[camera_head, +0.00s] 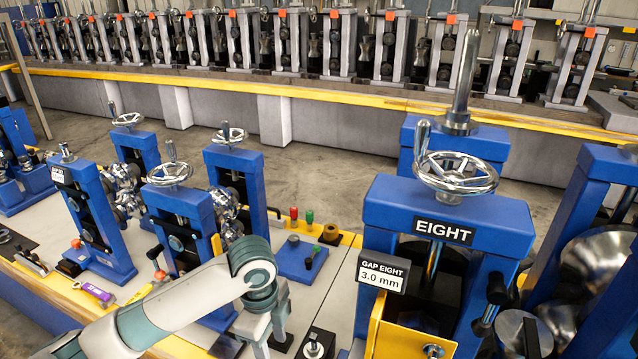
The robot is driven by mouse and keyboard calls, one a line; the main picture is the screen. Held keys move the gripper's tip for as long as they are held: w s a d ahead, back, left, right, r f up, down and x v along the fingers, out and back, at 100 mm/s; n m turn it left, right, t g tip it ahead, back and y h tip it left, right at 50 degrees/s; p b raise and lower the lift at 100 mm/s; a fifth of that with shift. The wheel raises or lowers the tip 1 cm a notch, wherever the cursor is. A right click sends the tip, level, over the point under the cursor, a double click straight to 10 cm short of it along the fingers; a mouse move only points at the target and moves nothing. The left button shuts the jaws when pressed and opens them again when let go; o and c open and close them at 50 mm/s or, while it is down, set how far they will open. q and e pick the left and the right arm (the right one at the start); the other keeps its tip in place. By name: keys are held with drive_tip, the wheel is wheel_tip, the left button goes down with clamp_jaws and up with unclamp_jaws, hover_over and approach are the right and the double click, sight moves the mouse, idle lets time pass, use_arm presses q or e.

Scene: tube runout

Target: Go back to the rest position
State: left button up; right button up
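My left arm reaches in from the bottom left over the grey bench. My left gripper (272,344) points down at the bottom centre. Its two fingers stand apart with nothing seen between them. It is left of the blue roll stand marked EIGHT (450,215) and apart from it. My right gripper is not in view.
Stand EIGHT has a chrome handwheel (455,173) and a "GAP EIGHT 3.0 mm" sign (383,273). Several blue stands (235,185) rise behind my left arm. A blue block (300,258) and a purple-handled tool (94,292) lie on the bench. A long row of grey stands lines the back.

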use_arm(q)
drive_tip(key=s+d+f+n+t+h, duration=0.2)
drive_tip(key=s+d+f+n+h, duration=0.2)
drive_tip(key=s+f+n, duration=0.6)
drive_tip(key=s+a+f+n+t+y, duration=0.1)
drive_tip(key=s+a+f+n+y, duration=0.1)
drive_tip(key=s+a+n, duration=0.5)
drive_tip(key=s+a+f+n+y, duration=0.2)
drive_tip(key=s+a+f+n, duration=0.1)
drive_tip(key=s+a, duration=0.7)
wheel_tip(320, 180, down, 30)
drive_tip(key=s+g+b, duration=0.1)
drive_tip(key=s, duration=0.1)
drive_tip(key=s+a+f+g+b, duration=0.1)
drive_tip(key=s+a+f, duration=0.2)
drive_tip(key=s+f, duration=1.4)
drive_tip(key=shift+s+f+m+y, duration=0.15)
drive_tip(key=shift+f+m+y, duration=0.15)
drive_tip(key=shift+f, duration=0.1)
